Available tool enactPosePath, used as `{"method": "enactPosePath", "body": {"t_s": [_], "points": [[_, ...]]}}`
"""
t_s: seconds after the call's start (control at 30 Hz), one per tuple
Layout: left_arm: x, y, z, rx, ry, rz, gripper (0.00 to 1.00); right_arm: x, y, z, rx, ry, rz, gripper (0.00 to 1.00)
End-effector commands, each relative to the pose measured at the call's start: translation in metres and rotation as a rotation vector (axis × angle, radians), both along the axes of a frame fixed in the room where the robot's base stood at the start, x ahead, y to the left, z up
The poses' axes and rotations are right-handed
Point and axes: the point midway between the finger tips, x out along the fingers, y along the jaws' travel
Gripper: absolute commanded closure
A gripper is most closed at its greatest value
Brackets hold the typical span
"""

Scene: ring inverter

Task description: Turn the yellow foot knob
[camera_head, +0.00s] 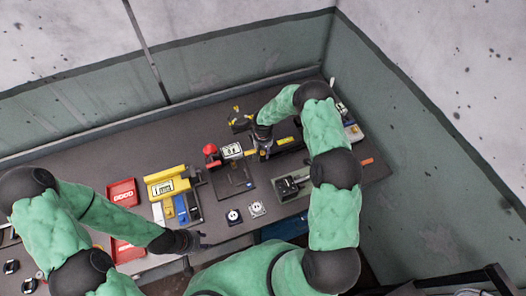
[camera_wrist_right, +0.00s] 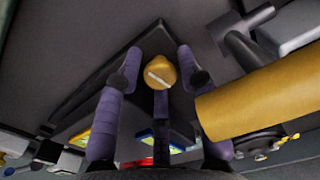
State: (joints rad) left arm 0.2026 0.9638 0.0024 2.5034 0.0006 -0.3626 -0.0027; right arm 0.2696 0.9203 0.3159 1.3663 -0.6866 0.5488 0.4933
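The yellow knob (camera_wrist_right: 160,72), round with a pale line across its face, sits in the upper middle of the right wrist view, in front of a dark panel. My right gripper (camera_wrist_right: 160,78) is open, with one purple finger on each side of the knob and a visible gap on both sides. In the head view my right gripper (camera_head: 262,143) is over the back part of the bench, and I cannot make out the knob there. My left gripper (camera_head: 197,241) is near the bench's front edge, away from the knob; its fingers are too small to read.
A thick yellow cylinder (camera_wrist_right: 262,103) lies close to the right finger in the wrist view. In the head view, a red button (camera_head: 210,149), a yellow-topped unit (camera_head: 167,182), red trays (camera_head: 122,192) and a dark device (camera_head: 291,186) stand on the grey bench (camera_head: 150,135).

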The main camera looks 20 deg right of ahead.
Motion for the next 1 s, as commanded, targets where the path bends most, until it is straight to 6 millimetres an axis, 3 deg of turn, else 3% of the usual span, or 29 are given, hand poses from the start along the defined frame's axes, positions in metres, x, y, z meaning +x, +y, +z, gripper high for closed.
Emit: {"method": "enactPosePath", "body": {"t_s": [0.07, 0.2, 0.6, 0.93, 0.97, 1.0], "points": [[0.000, 0.000, 0.000, 0.000, 0.000, 0.000, 0.60, 0.000, 0.000, 0.000, 0.000, 0.000, 0.000, 0.62], [0.000, 0.000, 0.000, 0.000, 0.000, 0.000, 0.60, 0.000, 0.000, 0.000, 0.000, 0.000, 0.000, 1.00], [0.000, 0.000, -0.015, 0.000, 0.000, 0.000, 0.60, 0.000, 0.000, -0.002, 0.001, -0.001, 0.112, 1.00], [0.000, 0.000, -0.015, 0.000, 0.000, 0.000, 0.60, 0.000, 0.000, 0.000, 0.001, 0.001, 0.137, 1.00], [0.000, 0.000, -0.015, 0.000, 0.000, 0.000, 0.60, 0.000, 0.000, 0.000, 0.001, 0.001, 0.137, 0.69], [0.000, 0.000, -0.015, 0.000, 0.000, 0.000, 0.60, 0.000, 0.000, 0.000, 0.001, 0.001, 0.136, 0.62]]}}
